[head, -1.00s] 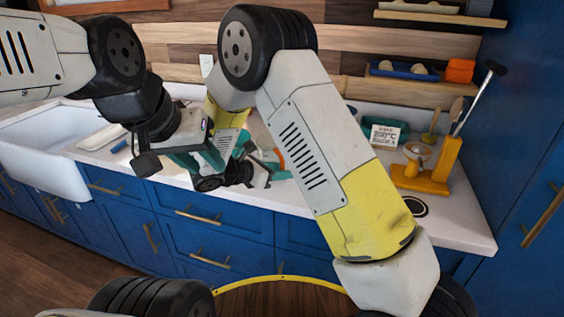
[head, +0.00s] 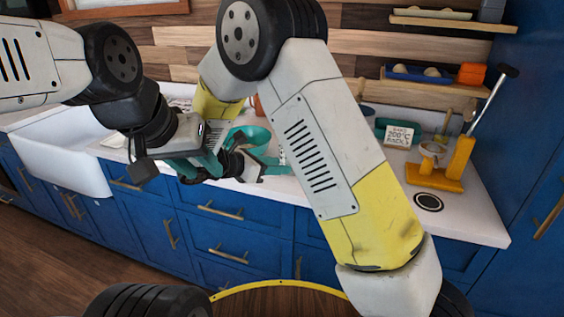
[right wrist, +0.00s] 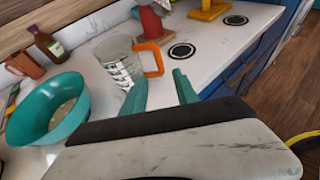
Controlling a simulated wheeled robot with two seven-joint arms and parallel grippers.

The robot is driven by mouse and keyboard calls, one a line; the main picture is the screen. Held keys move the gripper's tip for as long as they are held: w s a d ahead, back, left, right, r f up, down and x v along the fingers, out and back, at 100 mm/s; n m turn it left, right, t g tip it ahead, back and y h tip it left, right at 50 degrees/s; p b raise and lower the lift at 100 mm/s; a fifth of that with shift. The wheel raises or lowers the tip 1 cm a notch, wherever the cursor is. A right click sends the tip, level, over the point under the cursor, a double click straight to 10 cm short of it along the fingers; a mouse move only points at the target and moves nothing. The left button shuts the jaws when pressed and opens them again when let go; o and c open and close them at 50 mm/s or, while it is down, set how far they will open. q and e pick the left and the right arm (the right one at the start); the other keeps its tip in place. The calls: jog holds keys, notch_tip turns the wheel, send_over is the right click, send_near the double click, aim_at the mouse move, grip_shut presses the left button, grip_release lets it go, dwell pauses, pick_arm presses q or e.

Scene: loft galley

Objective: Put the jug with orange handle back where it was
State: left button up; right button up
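The jug (right wrist: 122,62), clear with dark printed markings, stands upright on the counter in the right wrist view. Its orange handle (right wrist: 159,58) faces right. My right gripper (right wrist: 160,78) is open and empty, its teal fingers apart just short of the jug and handle, not around them. In the head view, my right gripper (head: 274,160) is over the counter's front edge, and the jug is hidden behind my arm. My left gripper (head: 205,170) is further left, its teal fingers apart with nothing seen between them.
A teal bowl (right wrist: 48,112) stands left of the jug, with a bottle (right wrist: 48,44) and a copper mug (right wrist: 24,66) behind. A red cup (right wrist: 149,22) and dark round markings (right wrist: 182,51) lie beyond. A yellow stand (head: 447,172), sign (head: 399,136) and white sink (head: 65,160) flank the workspace.

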jog(key=s+d+r+m+g+y, duration=0.3)
jog(key=s+d+m, duration=0.2)
jog(key=d+m, duration=0.15)
jog(key=s+d+r+m+g+y, duration=0.2)
jog(key=s+d+r+m+g, duration=0.1)
jog(key=s+d+r+m, duration=0.25)
jog(key=s+d+r+m+t+y, duration=0.1)
jog(key=s+r+m+t+y, duration=0.1)
jog(key=s+m+y, duration=0.2)
jog(key=s+d+r+m+t+y, duration=0.2)
jog(key=s+r+m+y, duration=0.1)
jog(key=s+m, duration=0.5)
jog(key=shift+r+m+y, duration=0.3)
jog(key=shift+r+y, duration=0.05)
jog(key=shift+y, duration=0.15)
